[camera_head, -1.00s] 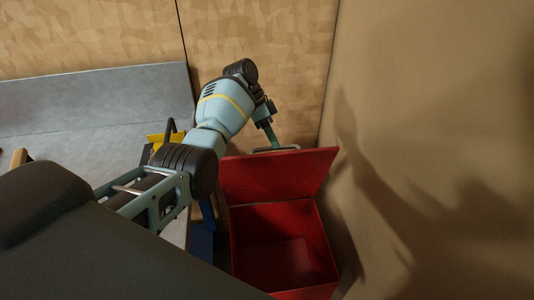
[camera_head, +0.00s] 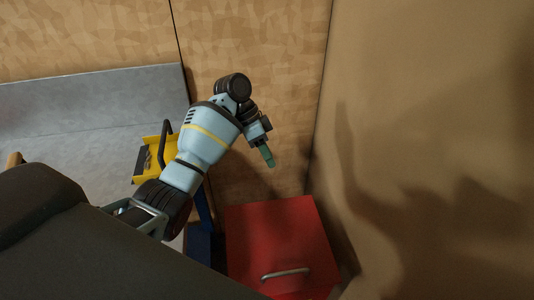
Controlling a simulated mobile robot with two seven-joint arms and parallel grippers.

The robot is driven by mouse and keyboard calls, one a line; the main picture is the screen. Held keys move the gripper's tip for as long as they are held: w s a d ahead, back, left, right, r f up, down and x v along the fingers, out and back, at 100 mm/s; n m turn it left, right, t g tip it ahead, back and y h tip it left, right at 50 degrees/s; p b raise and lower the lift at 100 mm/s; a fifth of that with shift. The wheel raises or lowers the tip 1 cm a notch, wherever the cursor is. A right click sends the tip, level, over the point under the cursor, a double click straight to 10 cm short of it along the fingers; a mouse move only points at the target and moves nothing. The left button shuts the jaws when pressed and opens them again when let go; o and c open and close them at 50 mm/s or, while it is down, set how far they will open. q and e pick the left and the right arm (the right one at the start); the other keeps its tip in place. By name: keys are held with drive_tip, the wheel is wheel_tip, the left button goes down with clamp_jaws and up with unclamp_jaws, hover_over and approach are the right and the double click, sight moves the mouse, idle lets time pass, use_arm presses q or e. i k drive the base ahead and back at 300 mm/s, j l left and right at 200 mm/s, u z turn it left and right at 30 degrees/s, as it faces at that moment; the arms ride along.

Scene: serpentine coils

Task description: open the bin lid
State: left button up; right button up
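The red bin stands on the floor at the lower middle, against the brown wall. Its red lid (camera_head: 280,235) lies down over the top, so the inside is hidden. A grey bar handle (camera_head: 285,273) sits near the lid's front edge. My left gripper (camera_head: 267,157) is in the air above and behind the lid, pointing down, apart from both lid and handle. Its green finger end shows from the side, with nothing visible held, and the gap between the fingers cannot be made out. My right gripper is not in view.
A grey bench or counter (camera_head: 80,150) with a raised back is at the left. A yellow tray (camera_head: 152,158) with a dark handle stands at its right end, close to my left arm. A blue part (camera_head: 200,242) stands left of the bin. Walls (camera_head: 430,130) close off the right and back.

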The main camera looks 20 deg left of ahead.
sight(281, 247)
drive_tip(key=k+l, duration=0.3)
drive_tip(key=k, duration=0.15)
drive_tip(key=k+l, duration=0.3)
drive_tip(key=k, duration=0.15)
